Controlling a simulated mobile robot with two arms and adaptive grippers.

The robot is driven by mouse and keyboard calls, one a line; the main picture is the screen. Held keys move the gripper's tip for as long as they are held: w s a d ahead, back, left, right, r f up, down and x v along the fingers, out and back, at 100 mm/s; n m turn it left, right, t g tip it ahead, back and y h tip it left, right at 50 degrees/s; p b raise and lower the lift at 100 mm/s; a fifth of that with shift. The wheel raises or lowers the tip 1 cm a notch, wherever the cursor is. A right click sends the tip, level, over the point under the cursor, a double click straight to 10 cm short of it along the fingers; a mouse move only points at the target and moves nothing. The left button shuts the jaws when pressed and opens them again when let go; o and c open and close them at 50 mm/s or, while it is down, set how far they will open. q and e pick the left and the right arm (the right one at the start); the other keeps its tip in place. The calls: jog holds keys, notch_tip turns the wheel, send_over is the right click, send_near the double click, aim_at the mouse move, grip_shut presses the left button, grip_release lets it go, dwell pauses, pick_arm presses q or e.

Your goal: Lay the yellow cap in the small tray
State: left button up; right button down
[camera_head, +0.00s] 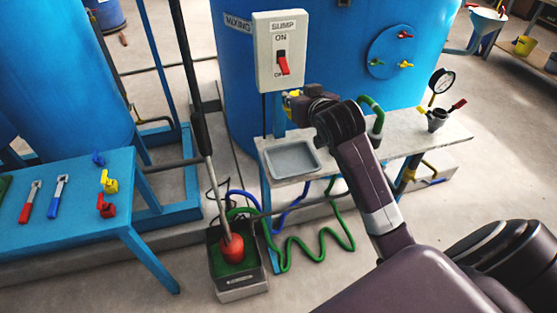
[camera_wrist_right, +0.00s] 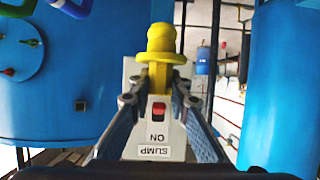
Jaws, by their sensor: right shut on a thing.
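The yellow cap (camera_wrist_right: 161,42) is held between the fingertips of my right gripper (camera_wrist_right: 160,88), which is shut on it. In the head view the cap (camera_head: 294,94) shows only as a small yellow patch at the end of my right gripper (camera_head: 292,106), partly hidden. The small grey tray (camera_head: 274,157) lies on the pale bench, and its inside looks empty. My right gripper is above and behind the tray, close to the sump switch box. My left gripper is not in view.
The sump switch box (camera_head: 281,50) with a red lever stands behind the bench (camera_head: 335,160). A green hose (camera_head: 371,115) and a pressure gauge (camera_head: 443,81) are to the right. A blue table (camera_head: 70,215) at left carries valves and tools.

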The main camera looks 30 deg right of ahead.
notch_tip(320, 180, down, 18)
jog(key=shift+d+f, duration=0.1)
jog(key=shift+f, duration=0.05)
jog(key=shift+f+b, duration=0.1)
jog(key=shift+b, duration=0.2)
jog(key=c, duration=1.8)
grip_release()
jog(key=shift+f, duration=0.1)
jog(key=shift+r, duration=0.25)
jog(key=shift+s, duration=0.35)
jog(key=v, duration=1.1)
jog(key=shift+s+r, duration=0.15)
jog(key=shift+r, duration=0.05)
jog(key=shift+f, duration=0.1)
